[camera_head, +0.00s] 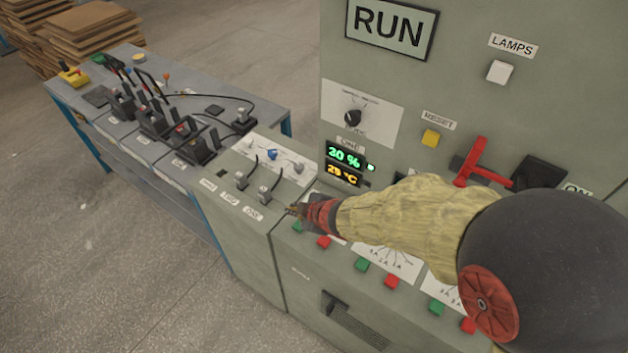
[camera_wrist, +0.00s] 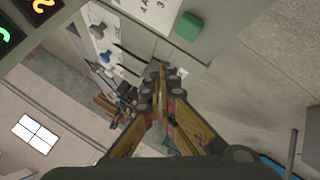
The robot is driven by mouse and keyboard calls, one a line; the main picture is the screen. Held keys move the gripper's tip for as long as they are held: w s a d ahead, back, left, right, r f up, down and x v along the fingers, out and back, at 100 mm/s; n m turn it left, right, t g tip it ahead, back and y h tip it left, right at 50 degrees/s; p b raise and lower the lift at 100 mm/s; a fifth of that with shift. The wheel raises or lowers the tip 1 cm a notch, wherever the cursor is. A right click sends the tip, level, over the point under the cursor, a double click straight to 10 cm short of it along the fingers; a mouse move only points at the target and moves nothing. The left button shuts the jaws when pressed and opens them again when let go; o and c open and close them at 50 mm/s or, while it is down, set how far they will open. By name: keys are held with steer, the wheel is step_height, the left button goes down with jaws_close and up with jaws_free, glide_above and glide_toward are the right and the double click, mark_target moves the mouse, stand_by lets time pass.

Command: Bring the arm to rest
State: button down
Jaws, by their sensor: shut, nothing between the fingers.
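My gripper (camera_head: 293,210) is at the end of my arm, which reaches in from the right of the head view in a yellowish sleeve. It is shut and empty, with its tip over the front edge of the control panel, close to the green button (camera_head: 298,227) and the red button (camera_head: 323,242). In the wrist view my gripper (camera_wrist: 160,72) shows with its fingers together. The green button (camera_wrist: 189,26) is up and to the right of the fingertips there. Whether the tip touches the panel cannot be told.
A grey cabinet (camera_head: 400,65) with a RUN sign stands behind my arm. A red lever (camera_head: 472,163) and a yellow reset button (camera_head: 430,138) are close to my arm. Toggle levers (camera_head: 265,192) rise left of my gripper. A workbench (camera_head: 215,95) stands further left; the floor in front is clear.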

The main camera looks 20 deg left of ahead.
steer(key=d+f+h, duration=0.1)
steer(key=d, duration=0.1)
steer(key=d+f+m, duration=0.1)
steer(key=d+f+m+h, duration=0.1)
steer(key=d, duration=0.1)
steer(key=shift+d+f+h, duration=0.25)
steer(key=shift+d+h, duration=0.05)
steer(key=d, duration=0.1)
steer(key=d+m+h, duration=0.1)
steer(key=d, duration=0.1)
steer(key=s+d+h, duration=0.1)
steer(key=shift+d+m, duration=0.2)
steer(key=shift+m, duration=0.2)
steer(key=s+d+r+m+h, duration=0.1)
steer(key=s+d+r+m, duration=0.4)
steer(key=d+r, duration=0.3)
steer(key=s+d+r+m+h, duration=0.1)
steer(key=s+d+r+m, duration=0.4)
steer(key=d+r, duration=0.3)
steer(key=s+d+r+m+h, duration=0.1)
steer(key=s+d+r+m, duration=0.5)
steer(key=d, duration=0.8)
step_height(320, 180, up, 3)
steer(key=shift+s+d+f, duration=0.15)
steer(key=shift+s+d, duration=0.25)
